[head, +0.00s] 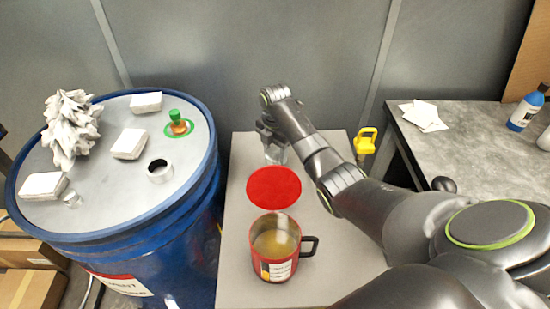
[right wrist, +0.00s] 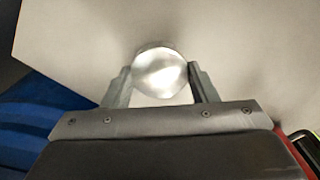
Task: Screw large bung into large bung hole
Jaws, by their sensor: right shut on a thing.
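My right gripper (head: 272,138) is over the far part of the grey bench top. In the right wrist view, my right gripper (right wrist: 160,88) is shut on a round, shiny metal piece, the large bung (right wrist: 160,72), with a finger on each side. The large bung also shows under the gripper in the head view (head: 275,155); I cannot tell whether it touches the bench. The large bung hole (head: 160,170) is a dark opening with a raised metal rim on top of the blue drum (head: 120,215), left of the gripper. My left gripper is not in view.
The drum top also holds white blocks (head: 129,144), a crumpled white pile (head: 70,128), a green-and-orange fitting (head: 178,125) and a small metal piece (head: 71,200). A red disc (head: 273,187) and red mug (head: 275,248) stand on the bench (head: 237,230) nearer me.

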